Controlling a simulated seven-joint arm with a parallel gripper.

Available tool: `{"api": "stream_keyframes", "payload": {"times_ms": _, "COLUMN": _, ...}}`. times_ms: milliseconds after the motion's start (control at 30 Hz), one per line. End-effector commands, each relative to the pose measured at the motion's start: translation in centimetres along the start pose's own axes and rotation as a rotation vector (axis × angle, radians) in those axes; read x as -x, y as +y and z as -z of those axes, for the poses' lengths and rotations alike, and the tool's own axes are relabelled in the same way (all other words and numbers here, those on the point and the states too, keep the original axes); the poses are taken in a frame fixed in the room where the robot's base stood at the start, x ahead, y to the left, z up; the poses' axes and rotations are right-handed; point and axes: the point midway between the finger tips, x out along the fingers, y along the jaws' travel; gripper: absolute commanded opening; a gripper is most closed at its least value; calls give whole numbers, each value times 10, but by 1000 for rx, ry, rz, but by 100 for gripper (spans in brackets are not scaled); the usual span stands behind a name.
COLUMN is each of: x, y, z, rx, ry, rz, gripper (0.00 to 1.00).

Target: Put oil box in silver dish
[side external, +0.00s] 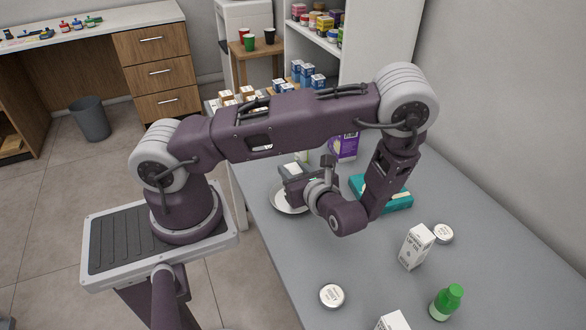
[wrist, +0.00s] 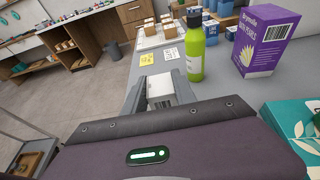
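The silver dish (side external: 283,207) is a round, shallow, pale metal dish on the grey counter. In the side view my gripper (side external: 293,178) is low over it and hides much of it. In the wrist view my gripper (wrist: 158,90) has its fingers on both sides of a pale box-like thing (wrist: 160,86), apparently a white box; its label is hidden. A white carton with dark print that seems to read "oil" (side external: 415,248) stands upright on the counter to the right. Another white carton (side external: 393,322) is cut off at the bottom edge.
A teal box (side external: 397,200) lies right of the dish, and a purple box (wrist: 265,42) and green bottle (wrist: 196,48) stand beyond. Round tins (side external: 332,296), (side external: 443,233) and a green-capped bottle (side external: 446,303) are nearer. Some counter between them is bare.

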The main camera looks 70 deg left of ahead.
Motion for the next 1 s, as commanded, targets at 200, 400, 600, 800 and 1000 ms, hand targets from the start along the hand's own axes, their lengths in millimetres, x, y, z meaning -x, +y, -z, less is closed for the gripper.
{"api": "stream_keyframes", "payload": {"times_ms": 200, "x": 0, "y": 0, "z": 0, "rx": 0, "ry": 0, "rz": 0, "gripper": 54}}
{"api": "stream_keyframes", "payload": {"times_ms": 400, "x": 0, "y": 0, "z": -2, "rx": 0, "ry": 0, "rz": 0, "gripper": 54}}
{"api": "stream_keyframes", "payload": {"times_ms": 600, "x": 37, "y": -2, "z": -3, "rx": 4, "ry": 3, "rz": 6, "gripper": 54}}
{"api": "stream_keyframes", "payload": {"times_ms": 800, "x": 91, "y": -1, "z": -3, "rx": 2, "ry": 3, "rz": 5, "gripper": 54}}
{"api": "stream_keyframes", "payload": {"times_ms": 1000, "x": 119, "y": 0, "z": -4, "rx": 4, "ry": 3, "rz": -1, "gripper": 54}}
